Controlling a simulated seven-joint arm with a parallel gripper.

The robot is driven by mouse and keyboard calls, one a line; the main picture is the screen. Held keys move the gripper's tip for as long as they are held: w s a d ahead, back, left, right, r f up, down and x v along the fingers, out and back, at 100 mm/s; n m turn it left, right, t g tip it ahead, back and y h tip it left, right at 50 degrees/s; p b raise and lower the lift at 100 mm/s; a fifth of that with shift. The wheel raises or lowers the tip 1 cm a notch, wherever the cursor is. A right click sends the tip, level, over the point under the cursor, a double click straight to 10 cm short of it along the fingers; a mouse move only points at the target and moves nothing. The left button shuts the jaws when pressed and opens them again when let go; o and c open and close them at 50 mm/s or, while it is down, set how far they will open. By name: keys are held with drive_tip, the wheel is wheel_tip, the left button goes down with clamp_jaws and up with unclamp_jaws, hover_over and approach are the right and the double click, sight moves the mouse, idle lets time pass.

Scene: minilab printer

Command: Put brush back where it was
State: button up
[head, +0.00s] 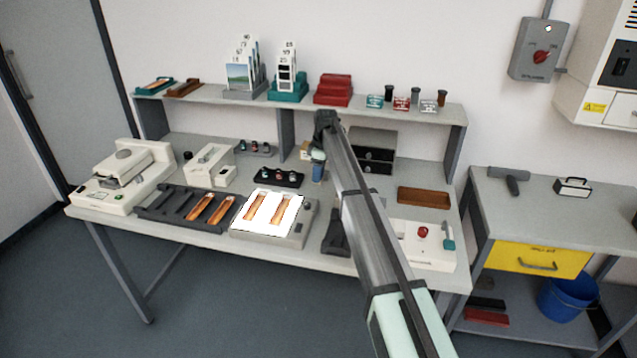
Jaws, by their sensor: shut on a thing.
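My gripper (318,154) hangs over the middle of the bench, below the raised shelf. It is shut on a small upright thing with a blue lower part, which I take to be the brush (318,171). My fingers hide its upper part, and its bristles are too small to make out. It appears to be held above the bench top, to the right of a black holder with several small round items (281,177). I cannot tell exactly how high it is.
A lit panel (246,236) with two film strips and a dark tray (152,212) with more strips lie in front. Black drawers (372,160), a brown tray (424,197) and a white device with a red knob (408,254) stand right. The shelf (215,102) overhangs behind.

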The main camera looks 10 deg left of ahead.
drive_tip(key=shift+f, duration=2.15)
drive_tip(key=shift+f, duration=0.15)
drive_tip(key=o, duration=0.9)
drive_tip(key=r, duration=0.4)
drive_tip(key=d+r, duration=0.1)
drive_tip(key=r, duration=0.7)
drive_tip(key=shift+d+r, duration=0.15)
drive_tip(key=shift+d, duration=0.05)
